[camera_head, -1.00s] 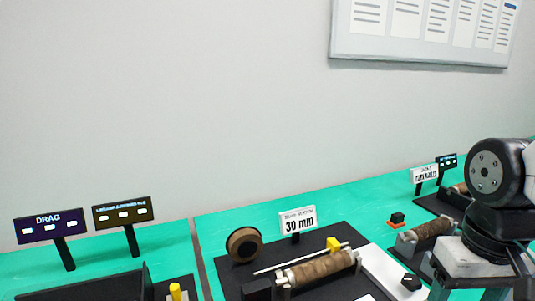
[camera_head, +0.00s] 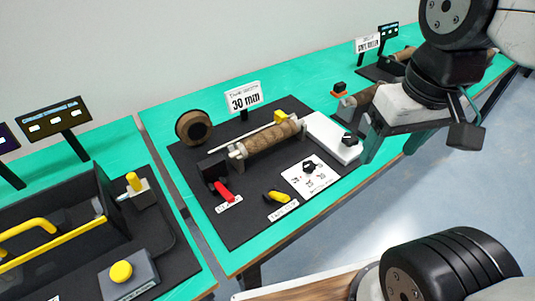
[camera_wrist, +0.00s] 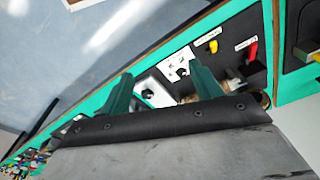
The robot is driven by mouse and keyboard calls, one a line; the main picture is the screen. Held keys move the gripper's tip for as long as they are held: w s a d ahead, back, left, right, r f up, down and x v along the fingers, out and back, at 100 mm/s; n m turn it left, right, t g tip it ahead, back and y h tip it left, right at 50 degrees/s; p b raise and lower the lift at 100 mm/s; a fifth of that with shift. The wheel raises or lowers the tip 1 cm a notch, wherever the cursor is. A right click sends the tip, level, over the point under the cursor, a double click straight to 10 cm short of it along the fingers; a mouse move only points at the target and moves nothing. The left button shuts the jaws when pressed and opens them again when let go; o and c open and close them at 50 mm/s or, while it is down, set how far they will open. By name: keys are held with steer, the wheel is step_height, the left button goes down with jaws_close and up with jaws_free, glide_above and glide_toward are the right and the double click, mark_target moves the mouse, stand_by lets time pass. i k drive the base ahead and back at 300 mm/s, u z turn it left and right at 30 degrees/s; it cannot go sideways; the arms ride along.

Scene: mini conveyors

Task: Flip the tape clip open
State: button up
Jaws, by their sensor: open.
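The station marked 30 mm has a brown roller (camera_head: 270,138) with a yellow block (camera_head: 281,117) by its far end. A red lever (camera_head: 224,191) and a yellow lever (camera_head: 277,196) stand at the front of its black base, each with a label too small to read. I cannot tell for certain which part is the tape clip. In the wrist view the yellow lever (camera_wrist: 213,46) and red lever (camera_wrist: 252,51) lie beyond the fingers. My gripper (camera_wrist: 162,88) is open and empty, its two green fingers apart. In the head view it hangs right of the station, touching no lever.
A white card with black knobs (camera_head: 312,177) lies by the yellow lever, and a white box (camera_head: 333,138) stands behind it. A black station with yellow bars (camera_head: 55,247) is at left. Another roller station (camera_head: 385,72) stands at the back right. Floor is open at right.

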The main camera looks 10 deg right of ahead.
mark_target(283, 198)
steer(key=z, duration=1.45)
steer(key=k, duration=1.4)
steer(key=u, duration=1.55)
